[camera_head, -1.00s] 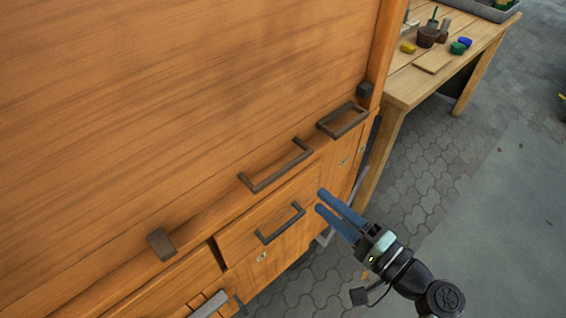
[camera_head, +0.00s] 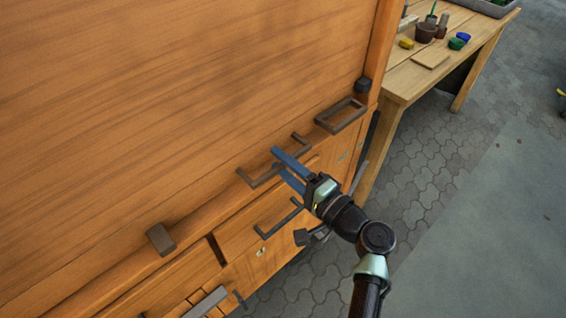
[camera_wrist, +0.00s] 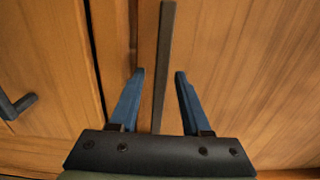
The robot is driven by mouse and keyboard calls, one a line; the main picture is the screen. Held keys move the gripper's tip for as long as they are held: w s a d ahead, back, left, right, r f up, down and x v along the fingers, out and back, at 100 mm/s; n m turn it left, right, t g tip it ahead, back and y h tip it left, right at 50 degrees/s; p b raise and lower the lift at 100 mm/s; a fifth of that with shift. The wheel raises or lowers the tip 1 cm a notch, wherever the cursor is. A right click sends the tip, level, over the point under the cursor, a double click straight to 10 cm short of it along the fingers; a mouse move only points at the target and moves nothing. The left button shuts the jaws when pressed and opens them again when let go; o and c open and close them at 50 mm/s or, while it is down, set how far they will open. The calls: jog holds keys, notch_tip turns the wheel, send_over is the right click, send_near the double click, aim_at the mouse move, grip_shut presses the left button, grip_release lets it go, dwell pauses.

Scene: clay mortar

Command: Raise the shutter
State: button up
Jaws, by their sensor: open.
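The shutter (camera_head: 170,90) is a large wooden panel on the front of the cabinet and looks lowered. A dark bar handle (camera_head: 252,179) runs along its lower edge, partly hidden by my gripper. My gripper (camera_head: 277,160) has blue fingers and is open at this handle. In the wrist view, the handle bar (camera_wrist: 165,60) stands between the two spread fingers of my gripper (camera_wrist: 160,74), with gaps visible on both sides. I cannot tell exactly how deep the bar sits between them.
A drawer handle (camera_head: 278,220) is just below my gripper and also shows in the wrist view (camera_wrist: 14,106). A dark rectangular fitting (camera_head: 341,115) is to the right. Dark blocks (camera_head: 160,239) (camera_head: 363,85) sit near the shutter's lower corners. A wooden table (camera_head: 400,85) stands at right.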

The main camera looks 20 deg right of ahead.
grip_shut()
dwell(1.3)
